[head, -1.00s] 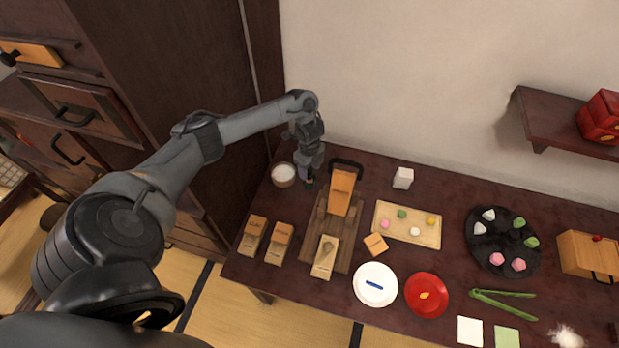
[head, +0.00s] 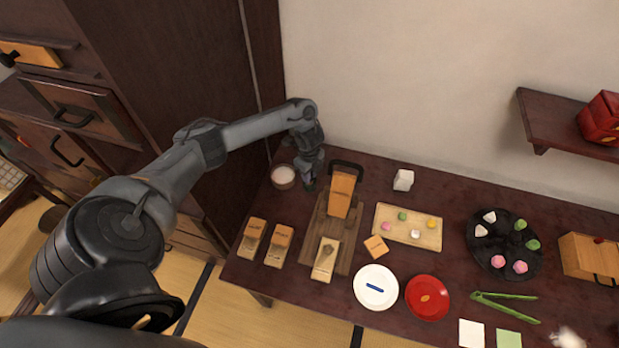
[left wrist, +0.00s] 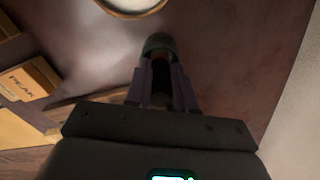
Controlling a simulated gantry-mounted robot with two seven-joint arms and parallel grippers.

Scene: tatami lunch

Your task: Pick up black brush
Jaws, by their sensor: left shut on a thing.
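The black brush shows in the left wrist view (left wrist: 158,48) as a dark, short upright piece with a greenish-grey rounded end. It sits between the two purple fingers of my left gripper (left wrist: 160,84), which is shut on it. In the head view my left gripper (head: 308,178) is at the back left of the table, just right of a white-filled bowl. The brush shows there only as a small dark end (head: 309,187) under the fingers. I cannot tell whether it touches the table. My right gripper is not in view.
The bowl (head: 283,175) stands close on the left. The wall is just behind. A tray of sweets (head: 388,232) is further right.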

